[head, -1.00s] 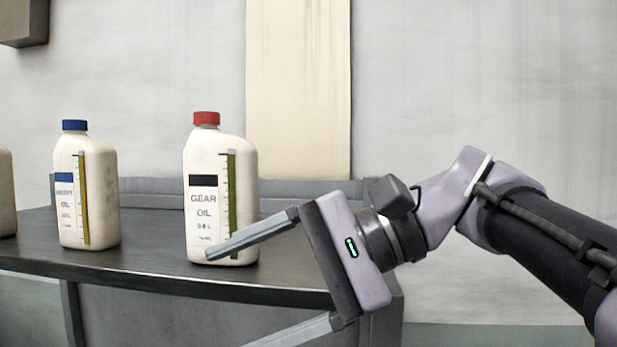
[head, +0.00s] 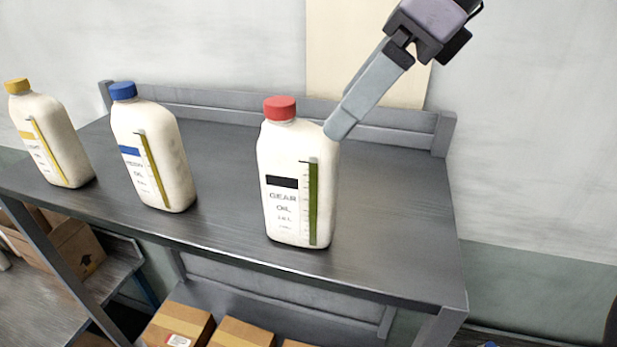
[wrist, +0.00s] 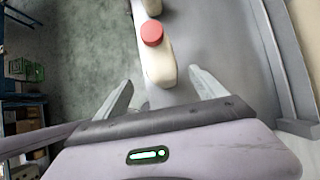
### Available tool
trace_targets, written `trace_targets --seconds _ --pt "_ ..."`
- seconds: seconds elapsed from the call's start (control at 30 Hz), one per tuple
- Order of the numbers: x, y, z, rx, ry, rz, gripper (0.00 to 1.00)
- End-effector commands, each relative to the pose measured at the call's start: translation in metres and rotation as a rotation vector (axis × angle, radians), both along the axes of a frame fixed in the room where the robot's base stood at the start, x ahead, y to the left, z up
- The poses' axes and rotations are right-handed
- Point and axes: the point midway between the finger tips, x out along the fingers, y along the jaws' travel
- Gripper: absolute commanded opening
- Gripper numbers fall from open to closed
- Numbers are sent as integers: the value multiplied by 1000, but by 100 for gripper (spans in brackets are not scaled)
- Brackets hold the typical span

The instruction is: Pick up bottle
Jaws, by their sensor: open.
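The red-capped gear oil bottle (head: 288,190) stands upright on the dark shelf top (head: 390,215), near its front edge. My gripper (head: 340,128) comes down from the upper right, its visible fingertip by the bottle's right shoulder; contact cannot be told. In the wrist view my gripper (wrist: 161,82) is open and empty. The red cap (wrist: 152,33) and the bottle's body (wrist: 160,66) lie ahead, between the lines of the two fingers. The far finger is mostly hidden in the head view.
A blue-capped bottle (head: 153,158) and a yellow-capped bottle (head: 50,140) stand in a row to the left. A low grey back rail (head: 220,108) runs behind them. The shelf top is clear right of the gear oil bottle. Cardboard boxes (head: 180,325) sit below.

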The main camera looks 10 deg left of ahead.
Motion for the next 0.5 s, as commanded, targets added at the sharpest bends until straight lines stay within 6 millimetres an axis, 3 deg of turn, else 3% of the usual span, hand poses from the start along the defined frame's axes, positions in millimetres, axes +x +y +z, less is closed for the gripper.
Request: trace_targets --seconds 0.03,0.1,0.37,0.5 --pt "0 9 -21 0 1 6 81" --pt "0 19 -35 0 2 5 81" --pt "2 38 -62 0 0 2 81" --pt "2 51 -88 0 0 4 81"
